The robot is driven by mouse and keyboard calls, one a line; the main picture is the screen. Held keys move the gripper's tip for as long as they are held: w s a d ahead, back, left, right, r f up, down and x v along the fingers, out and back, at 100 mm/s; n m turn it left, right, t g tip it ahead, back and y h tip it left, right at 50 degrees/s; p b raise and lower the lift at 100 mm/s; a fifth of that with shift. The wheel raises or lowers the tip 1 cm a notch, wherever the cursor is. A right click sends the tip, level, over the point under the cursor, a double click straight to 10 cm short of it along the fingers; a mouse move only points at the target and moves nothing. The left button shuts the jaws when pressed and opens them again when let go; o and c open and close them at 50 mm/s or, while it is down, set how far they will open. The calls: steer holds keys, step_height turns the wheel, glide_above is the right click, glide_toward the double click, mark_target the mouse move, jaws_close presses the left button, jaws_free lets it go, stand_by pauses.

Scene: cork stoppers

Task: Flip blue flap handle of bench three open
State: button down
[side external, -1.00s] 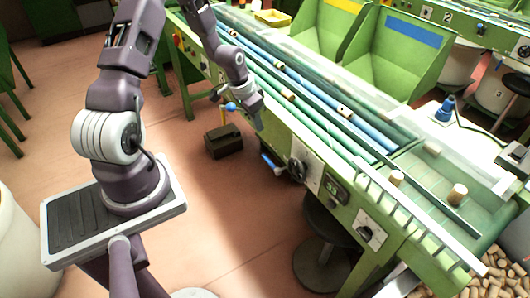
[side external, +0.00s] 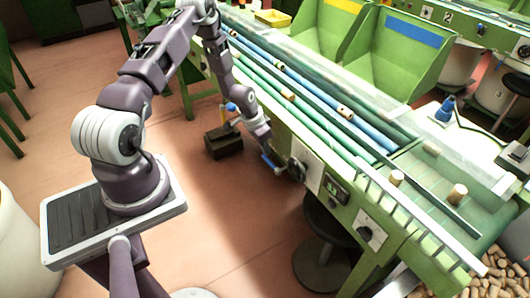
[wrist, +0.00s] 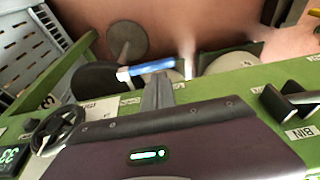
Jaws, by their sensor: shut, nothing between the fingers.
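The blue flap handle (side external: 270,163) sticks out low from the front of the green bench (side external: 318,207), left of the black handwheel. In the wrist view the blue handle (wrist: 152,67) is a blue bar with a whitish end, lying just beyond my fingertips. My gripper (side external: 268,149) is shut and empty, pointing down beside the bench front, close above the handle. In the wrist view the narrow closed fingers (wrist: 157,88) reach toward the handle; whether they touch it I cannot tell.
A black handwheel (side external: 297,169) and a switch panel (side external: 335,188) are on the bench front. A blue ball knob (side external: 231,107) stands behind my forearm, over a dark box (side external: 223,141). A round stool (side external: 325,225) stands below the bench. A BIN label (wrist: 300,134) shows at right.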

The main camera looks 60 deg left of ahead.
mark_target(264, 158)
steer(key=shift+f, duration=1.2)
steer(key=shift+a+f, duration=0.25)
steer(key=shift+f, duration=0.15)
steer(key=shift+a+f, duration=0.15)
steer(key=shift+f, duration=0.25)
steer(key=shift+a+f, duration=0.2)
steer(key=shift+f, duration=0.65)
steer(key=d+f+h, duration=0.2)
steer(key=d+f, duration=0.1)
steer(key=f, duration=0.4)
steer(key=shift+d+h, duration=0.2)
steer(key=shift+h, duration=0.2)
steer(key=shift+f, duration=0.15)
